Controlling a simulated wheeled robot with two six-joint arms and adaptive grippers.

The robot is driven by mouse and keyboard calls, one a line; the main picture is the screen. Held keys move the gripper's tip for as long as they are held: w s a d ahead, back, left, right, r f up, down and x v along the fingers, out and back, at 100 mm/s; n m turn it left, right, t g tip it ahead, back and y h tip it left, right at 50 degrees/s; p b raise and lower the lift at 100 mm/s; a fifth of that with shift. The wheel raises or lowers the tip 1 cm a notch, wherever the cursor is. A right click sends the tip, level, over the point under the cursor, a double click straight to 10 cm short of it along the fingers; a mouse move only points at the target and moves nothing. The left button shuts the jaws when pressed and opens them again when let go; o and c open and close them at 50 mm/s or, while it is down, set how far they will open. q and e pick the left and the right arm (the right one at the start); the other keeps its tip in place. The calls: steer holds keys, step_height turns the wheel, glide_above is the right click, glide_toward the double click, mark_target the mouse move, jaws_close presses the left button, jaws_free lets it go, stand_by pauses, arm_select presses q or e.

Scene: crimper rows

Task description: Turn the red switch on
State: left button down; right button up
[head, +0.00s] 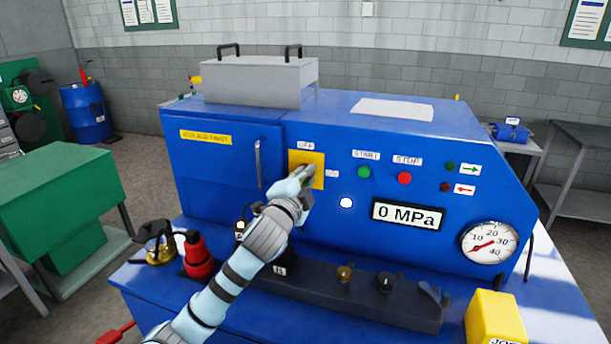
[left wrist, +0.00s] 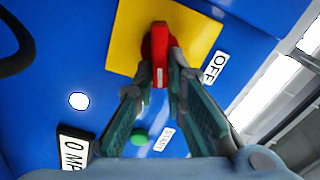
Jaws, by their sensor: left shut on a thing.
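The red switch (left wrist: 159,42) sits on a square yellow plate (head: 296,160) on the front of the blue machine. In the left wrist view its white-marked end points down, toward the green START button side and away from the OFF label (left wrist: 215,67) on the right. My left gripper (head: 308,174) is at the plate, and in the left wrist view its fingers (left wrist: 160,68) are shut on the red switch from both sides. In the head view the hand hides the switch. A small label (head: 332,173) is right of the plate. My right gripper is out of view.
Green START (head: 364,172) and red STOP (head: 404,178) buttons are to the right. The display (head: 408,214) reads 0 MPa. A dark rack (head: 350,290) with several tools stands below the panel.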

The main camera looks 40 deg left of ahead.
arm_select(q)
steer(key=m, duration=0.4)
steer(key=shift+f, duration=0.2)
steer(key=shift+r+m, duration=0.1)
steer(key=shift+m, duration=0.2)
steer(key=c, duration=1.7)
jaws_free()
steer(key=shift+o, duration=0.3)
steer(key=shift+w+a+f, duration=0.15)
steer(key=shift+w+f, duration=0.05)
steer(key=shift+f, duration=0.05)
steer(key=shift+s, duration=0.1)
steer(key=v, duration=1.2)
